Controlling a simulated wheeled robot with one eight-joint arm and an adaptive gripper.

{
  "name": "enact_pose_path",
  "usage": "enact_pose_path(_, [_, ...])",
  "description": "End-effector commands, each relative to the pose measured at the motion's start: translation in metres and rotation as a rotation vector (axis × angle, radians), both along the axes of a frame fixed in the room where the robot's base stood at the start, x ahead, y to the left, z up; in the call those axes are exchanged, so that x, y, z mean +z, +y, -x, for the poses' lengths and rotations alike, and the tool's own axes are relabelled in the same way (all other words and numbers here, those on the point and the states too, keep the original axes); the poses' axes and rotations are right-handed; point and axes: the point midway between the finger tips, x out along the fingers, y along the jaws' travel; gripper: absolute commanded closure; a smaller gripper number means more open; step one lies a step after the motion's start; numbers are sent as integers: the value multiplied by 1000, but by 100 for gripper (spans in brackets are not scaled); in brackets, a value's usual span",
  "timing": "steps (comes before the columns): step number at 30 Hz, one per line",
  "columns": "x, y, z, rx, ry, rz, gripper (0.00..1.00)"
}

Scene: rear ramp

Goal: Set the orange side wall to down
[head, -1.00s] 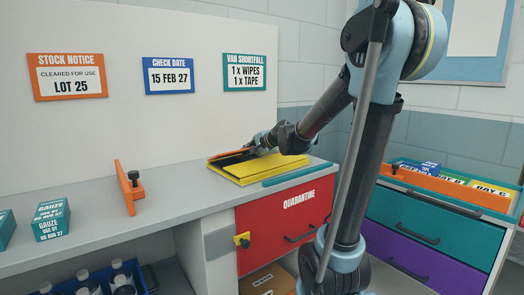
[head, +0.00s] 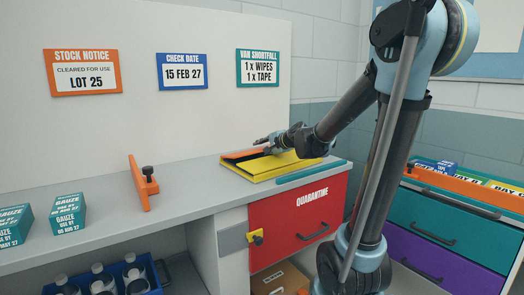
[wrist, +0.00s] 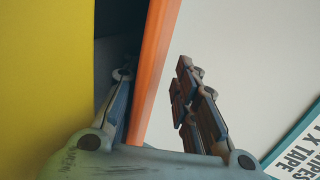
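A yellow folder-like case (head: 275,170) lies on the far right of the grey counter. The orange side wall (head: 243,153) shows along its back left edge, partly behind my gripper (head: 264,147). How far it is tilted is hard to tell. In the wrist view the orange wall (wrist: 155,70) is a narrow strip between my two fingers (wrist: 160,105), close to the left one and clear of the right one. The fingers are apart. A dark gap lies between the orange strip and the yellow surface (wrist: 45,70).
Another orange piece with a black knob (head: 143,185) stands on the counter, with gauze boxes (head: 68,213) at left. A teal strip (head: 312,172) edges the counter above the red quarantine door (head: 297,222). The back panel (head: 130,120) rises close behind.

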Motion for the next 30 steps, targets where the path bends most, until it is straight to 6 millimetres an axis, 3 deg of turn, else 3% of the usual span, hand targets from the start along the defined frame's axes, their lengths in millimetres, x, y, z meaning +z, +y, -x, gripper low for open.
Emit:
enact_pose_path(11, [3,-4,4,-1,-1,0,73])
enact_pose_path(30, [28,-45,52,-2,0,0,73])
